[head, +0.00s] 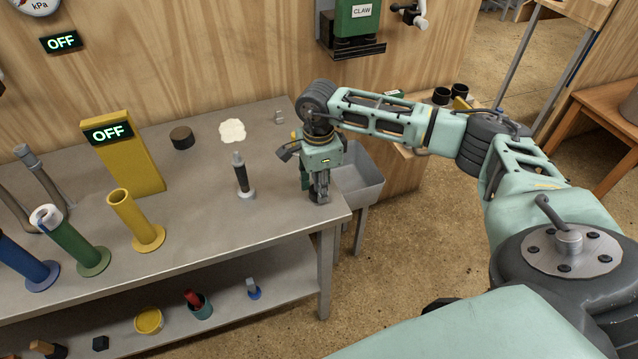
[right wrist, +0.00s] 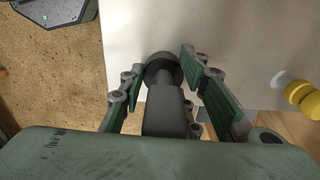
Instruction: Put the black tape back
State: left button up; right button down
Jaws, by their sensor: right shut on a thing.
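My right gripper (head: 320,196) points down just above or at the right end of the grey table. In the right wrist view its green-padded fingers (right wrist: 165,85) stand either side of a dark grey object (right wrist: 166,110) with a round end; I cannot tell what this object is. It is largely hidden in the head view. A short dark, brownish round thing (head: 182,137) lies at the back of the table; I cannot tell whether it is the black tape. My left gripper is out of view.
Blue (head: 28,262), green (head: 75,242) and yellow (head: 136,222) tubes stand at the left of the table; a white roll (head: 46,217) tops the green one. A black-handled tool (head: 243,178) stands left of my gripper. A grey bin (head: 366,180) is beyond the table edge.

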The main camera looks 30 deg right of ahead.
jog(key=shift+f, duration=0.2)
jog(key=c, duration=1.3)
grip_release()
jog(key=shift+r, duration=0.1)
jog(key=shift+r, duration=0.1)
notch_tip(320, 180, up, 11)
jog(key=b, duration=0.3)
jog(key=shift+w, duration=0.1)
jog(key=shift+r, duration=0.55)
